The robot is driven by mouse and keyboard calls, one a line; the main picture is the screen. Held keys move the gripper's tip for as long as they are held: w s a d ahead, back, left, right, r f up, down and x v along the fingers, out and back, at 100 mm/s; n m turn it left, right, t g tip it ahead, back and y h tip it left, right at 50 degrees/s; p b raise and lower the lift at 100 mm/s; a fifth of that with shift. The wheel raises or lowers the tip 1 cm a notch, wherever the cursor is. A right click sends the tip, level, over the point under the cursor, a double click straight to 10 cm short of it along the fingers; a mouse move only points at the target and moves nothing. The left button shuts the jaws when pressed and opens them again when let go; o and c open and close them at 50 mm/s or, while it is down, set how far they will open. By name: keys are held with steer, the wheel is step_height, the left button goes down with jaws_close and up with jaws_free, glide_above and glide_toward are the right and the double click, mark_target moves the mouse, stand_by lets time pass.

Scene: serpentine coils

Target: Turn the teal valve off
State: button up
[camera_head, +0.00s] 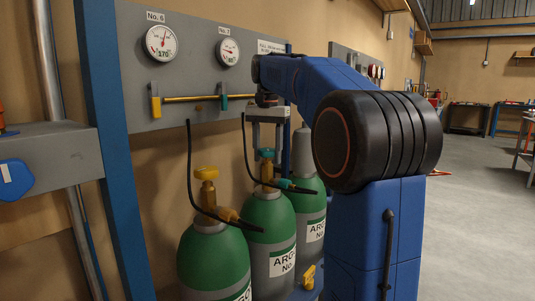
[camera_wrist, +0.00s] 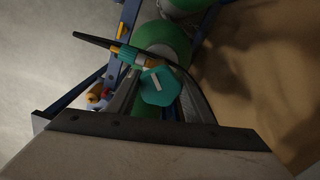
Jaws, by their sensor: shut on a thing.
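The teal valve (camera_head: 266,154) is the knob on top of the middle green cylinder (camera_head: 268,224). In the wrist view the teal valve (camera_wrist: 160,86) is a faceted knob with a white mark, seen from above. My blue and black arm hides part of the right cylinder.
A yellow valve (camera_head: 206,174) tops the left green cylinder (camera_head: 213,260). The grey gauge panel (camera_head: 190,65) stands close behind, with a yellow pipe and a teal lever (camera_head: 223,103). Open floor lies right.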

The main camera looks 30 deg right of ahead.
steer(key=shift+m, duration=0.5)
steer(key=shift+m, duration=1.6)
steer(key=shift+m, duration=1.6)
steer(key=shift+m, duration=0.8)
steer(key=o, duration=1.4)
steer(key=shift+c, duration=0.2)
